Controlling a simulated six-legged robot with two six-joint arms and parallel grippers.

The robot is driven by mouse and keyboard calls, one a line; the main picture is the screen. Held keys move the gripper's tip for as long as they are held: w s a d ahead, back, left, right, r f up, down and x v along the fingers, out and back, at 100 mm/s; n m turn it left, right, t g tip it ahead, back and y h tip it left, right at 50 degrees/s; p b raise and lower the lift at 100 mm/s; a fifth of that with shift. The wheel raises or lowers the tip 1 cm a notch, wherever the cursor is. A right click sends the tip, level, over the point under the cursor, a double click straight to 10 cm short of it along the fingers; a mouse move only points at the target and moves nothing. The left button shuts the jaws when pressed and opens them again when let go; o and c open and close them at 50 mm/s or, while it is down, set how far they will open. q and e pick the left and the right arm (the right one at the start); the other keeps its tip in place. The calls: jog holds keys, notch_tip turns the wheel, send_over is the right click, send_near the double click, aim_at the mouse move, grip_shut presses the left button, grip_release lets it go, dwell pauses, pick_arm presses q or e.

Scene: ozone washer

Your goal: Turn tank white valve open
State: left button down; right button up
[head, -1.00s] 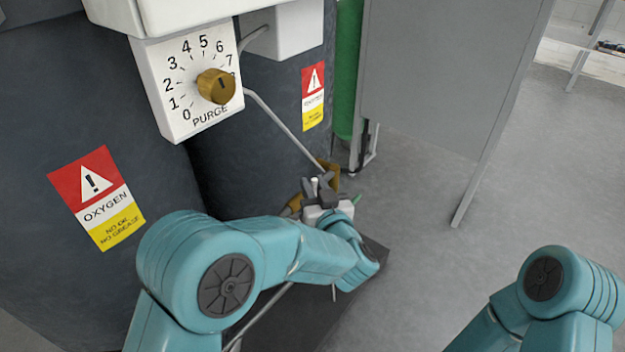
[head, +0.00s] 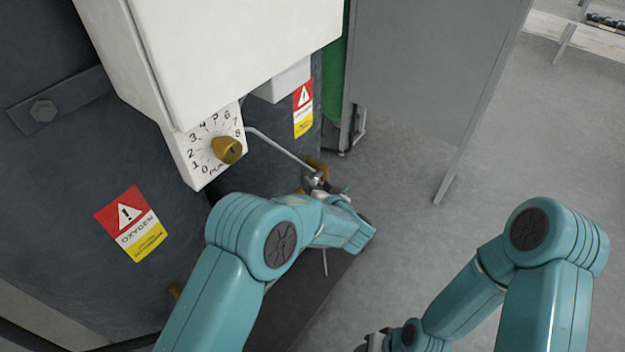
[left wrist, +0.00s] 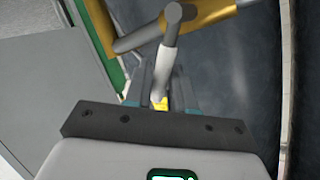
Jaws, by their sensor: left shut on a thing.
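The white valve handle (left wrist: 166,66) shows in the left wrist view as a short pale bar on a grey stem (left wrist: 140,38), beside a brass fitting (left wrist: 200,14). My left gripper (left wrist: 160,92) is shut on this white handle. In the head view my left gripper (head: 318,184) is at the brass fitting (head: 317,166), low by the dark tank, and my own arm partly hides it. The handle is too small to make out there. My right gripper (head: 374,342) is cut off at the bottom edge, and its jaws cannot be made out.
A white box with a PURGE dial (head: 205,150) and brass knob (head: 228,150) stands above my left arm. A thin pipe (head: 278,150) runs down to the fitting. A grey panel (head: 425,70) and green cylinder (head: 335,85) stand behind. Floor (head: 530,150) to the right is clear.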

pick_arm(q)
jog(key=shift+a, duration=0.1)
jog(key=c, duration=1.1)
grip_release()
